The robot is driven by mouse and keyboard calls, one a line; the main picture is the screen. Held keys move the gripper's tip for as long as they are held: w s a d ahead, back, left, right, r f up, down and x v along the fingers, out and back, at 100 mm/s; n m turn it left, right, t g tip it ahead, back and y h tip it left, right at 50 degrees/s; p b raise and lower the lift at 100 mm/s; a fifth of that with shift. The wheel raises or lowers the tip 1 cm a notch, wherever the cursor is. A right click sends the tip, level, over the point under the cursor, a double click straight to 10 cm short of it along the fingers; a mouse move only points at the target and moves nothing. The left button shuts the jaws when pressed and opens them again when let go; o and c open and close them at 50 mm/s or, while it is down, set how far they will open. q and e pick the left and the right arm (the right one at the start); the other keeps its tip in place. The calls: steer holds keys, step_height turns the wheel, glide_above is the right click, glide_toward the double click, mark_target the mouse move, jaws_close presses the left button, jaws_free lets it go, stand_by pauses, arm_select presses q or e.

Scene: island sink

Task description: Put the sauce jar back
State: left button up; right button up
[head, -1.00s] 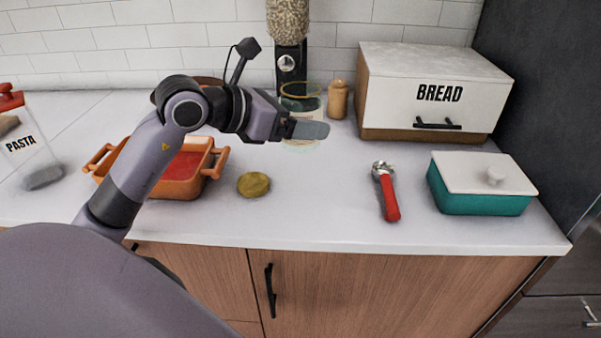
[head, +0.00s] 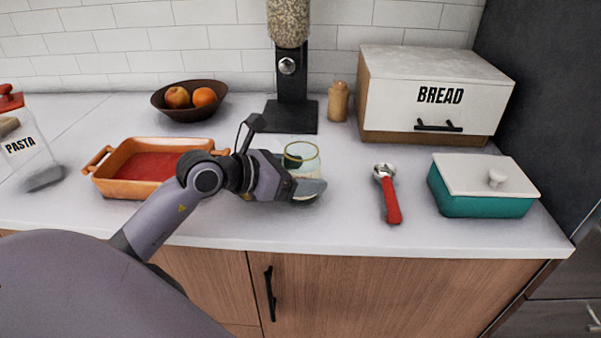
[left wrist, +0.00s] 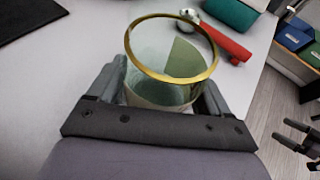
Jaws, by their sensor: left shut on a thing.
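The sauce jar (head: 302,157) is a clear open glass jar with a gold rim. It is upright at the counter's front middle, and its lower part is hidden by my left gripper (head: 308,188). In the left wrist view the jar (left wrist: 170,62) sits between the two fingers of the left gripper (left wrist: 165,92), which is shut on it. The jar looks nearly empty. I cannot tell whether its base touches the counter.
An orange baking dish (head: 112,183) with red sauce (head: 142,167) is at left, near a fruit bowl (head: 160,103). Counter behind the jar is clear.

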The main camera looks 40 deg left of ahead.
arm_select(q)
steer(key=shift+f, duration=0.2)
steer(key=o, duration=1.3)
steer(key=shift+c, duration=0.2)
steer(key=shift+r, duration=0.15)
steer(key=shift+s+r, duration=0.1)
steer(key=shift+r, duration=0.05)
steer(key=b+v, duration=0.1)
steer(key=v, duration=1)
steer(key=shift+s+a+r, duration=0.1)
steer(key=shift+s+r, duration=0.15)
steer(key=shift+s, duration=0.05)
steer(key=shift+s, duration=0.1)
